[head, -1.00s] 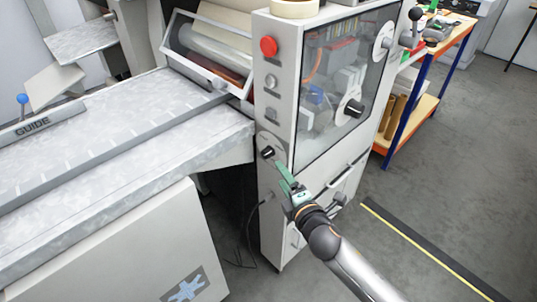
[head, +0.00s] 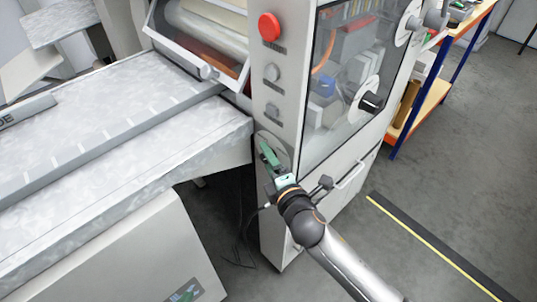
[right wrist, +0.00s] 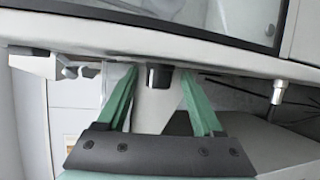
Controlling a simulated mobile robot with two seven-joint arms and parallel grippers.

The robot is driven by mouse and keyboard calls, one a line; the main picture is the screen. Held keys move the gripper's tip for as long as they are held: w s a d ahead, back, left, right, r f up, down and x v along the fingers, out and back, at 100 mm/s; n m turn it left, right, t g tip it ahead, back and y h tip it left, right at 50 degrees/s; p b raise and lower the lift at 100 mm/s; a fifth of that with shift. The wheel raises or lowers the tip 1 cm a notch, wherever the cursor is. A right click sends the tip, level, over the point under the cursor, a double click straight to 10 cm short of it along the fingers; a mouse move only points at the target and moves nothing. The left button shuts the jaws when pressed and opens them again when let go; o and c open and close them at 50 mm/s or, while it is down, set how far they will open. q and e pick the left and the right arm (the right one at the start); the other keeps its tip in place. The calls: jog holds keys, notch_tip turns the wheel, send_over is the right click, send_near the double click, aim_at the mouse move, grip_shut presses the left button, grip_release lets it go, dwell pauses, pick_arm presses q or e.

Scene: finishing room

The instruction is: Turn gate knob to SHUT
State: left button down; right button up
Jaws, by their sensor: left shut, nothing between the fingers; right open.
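My right gripper (head: 266,150) reaches up to the lower front panel of the grey machine, over the pale round dial (head: 283,146) there. Its green fingers hide the dial's black knob in the head view. In the right wrist view the black knob (right wrist: 160,77) shows between the tips of the open right gripper (right wrist: 158,78), with a gap on each side. The knob's setting and any lettering cannot be read. What seems to be my left gripper (head: 184,293) shows as a small green tip at the bottom edge, far from the knob, with nothing in it.
Above the dial are a red button (head: 269,26) and two grey buttons. A window beside them carries another black knob (head: 371,101). A long bed (head: 110,150) juts out left. A handle bar (head: 350,175) is right of my right gripper. Floor is clear at right.

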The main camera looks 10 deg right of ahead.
grip_shut()
dwell(0.6)
